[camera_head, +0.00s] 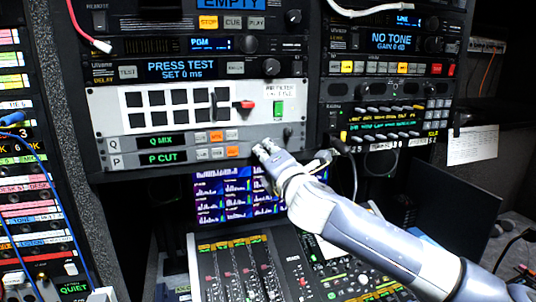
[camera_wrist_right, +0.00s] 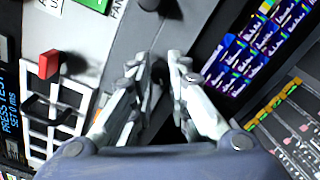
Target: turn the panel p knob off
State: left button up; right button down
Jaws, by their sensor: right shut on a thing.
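The panel P row (camera_head: 115,160) is the lower strip of the white-grey unit, with a green "P CUT" display (camera_head: 162,157) and an orange-lit button (camera_head: 233,151). My right gripper (camera_head: 264,148) reaches up from the lower right to the right end of this row. The dark panel Q knob (camera_head: 288,132) sticks out just above and right of the fingertips. My left gripper is not in view.
A red lever (camera_head: 243,105) and a green switch (camera_head: 279,108) sit above on the white panel. A lit screen (camera_head: 220,195) and a mixing desk (camera_head: 240,265) lie below. A cable (camera_head: 352,170) hangs close to the right of my gripper.

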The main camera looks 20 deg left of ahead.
jog(key=shift+f+n, duration=0.1)
jog(key=shift+n, duration=0.3)
jog(key=c, duration=1.5)
grip_release()
jog(key=shift+a, duration=0.1)
jog(key=v, duration=1.2)
